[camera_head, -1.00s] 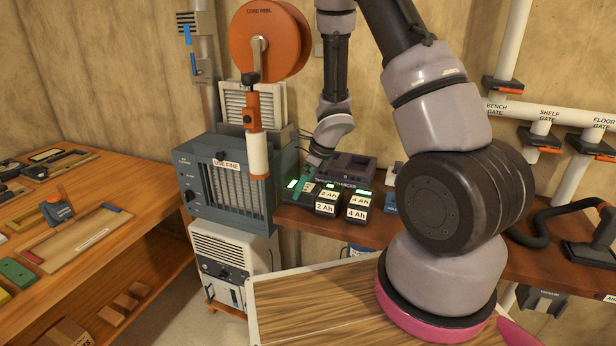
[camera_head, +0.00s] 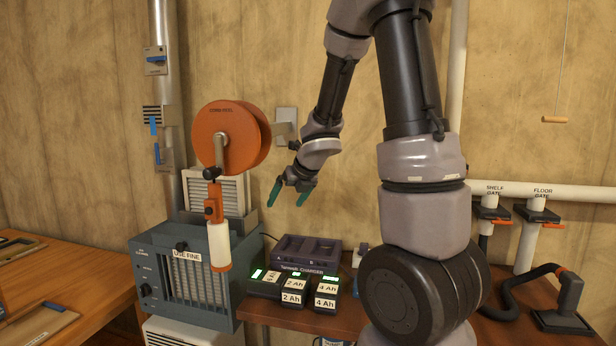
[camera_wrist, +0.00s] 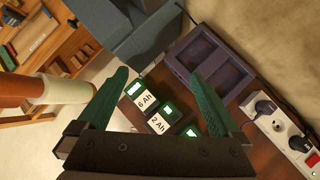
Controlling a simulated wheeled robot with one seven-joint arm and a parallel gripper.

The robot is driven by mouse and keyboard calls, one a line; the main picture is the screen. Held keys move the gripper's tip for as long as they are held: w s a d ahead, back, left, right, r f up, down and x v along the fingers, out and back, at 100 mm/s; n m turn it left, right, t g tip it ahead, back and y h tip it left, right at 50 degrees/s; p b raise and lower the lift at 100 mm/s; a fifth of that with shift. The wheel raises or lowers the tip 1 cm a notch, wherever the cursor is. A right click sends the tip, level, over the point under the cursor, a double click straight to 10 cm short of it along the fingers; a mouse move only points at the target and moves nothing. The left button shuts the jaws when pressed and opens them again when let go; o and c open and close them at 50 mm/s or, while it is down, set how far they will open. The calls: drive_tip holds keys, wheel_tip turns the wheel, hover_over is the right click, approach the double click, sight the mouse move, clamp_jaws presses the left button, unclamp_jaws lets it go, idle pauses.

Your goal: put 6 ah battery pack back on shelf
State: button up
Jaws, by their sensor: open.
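The 6 Ah battery pack (camera_head: 265,283) is a dark block with a white label and a lit green panel. It rests on the brown wooden shelf (camera_head: 343,326), at the left end of a row of packs and turned at an angle to them. In the wrist view the 6 Ah pack (camera_wrist: 143,100) shows below and between the fingers, touching neither. My gripper (camera_head: 289,194) has teal fingers, spread apart and empty, well above the shelf. The wrist view also shows my gripper (camera_wrist: 162,80) open.
A 2 Ah pack (camera_head: 293,292) and a 4 Ah pack (camera_head: 326,296) stand just right. The dark charger (camera_head: 306,252) is behind, its bays empty. A grey filter box (camera_head: 185,277) and an orange cord reel (camera_head: 222,135) stand left. A power strip (camera_wrist: 280,130) is beside the charger.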

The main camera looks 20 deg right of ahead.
drive_tip(key=s+d+r+m+t+h, duration=0.1)
drive_tip(key=s+d+r+m+h, duration=0.2)
drive_tip(key=r+m, duration=0.55)
drive_tip(key=s+d+r+m+t+h, duration=0.1)
drive_tip(key=s+d+r+m, duration=0.3)
drive_tip(key=m, duration=0.7)
drive_tip(key=s+a+r+m+g+y, duration=0.1)
drive_tip(key=s+a+m, duration=0.3)
drive_tip(key=s+m, duration=0.4)
drive_tip(key=s+a+r+m+g+y, duration=0.1)
drive_tip(key=s+a+r+m+y, duration=0.1)
drive_tip(key=s+m, duration=0.7)
drive_tip(key=a+r+m, duration=0.1)
drive_tip(key=a+m, duration=0.1)
drive_tip(key=m, duration=0.2)
drive_tip(key=shift+s+a+r+y, duration=0.15)
drive_tip(key=shift+s+r+y, duration=0.05)
drive_tip(key=shift+r+y, duration=0.2)
drive_tip(key=shift+m, duration=0.25)
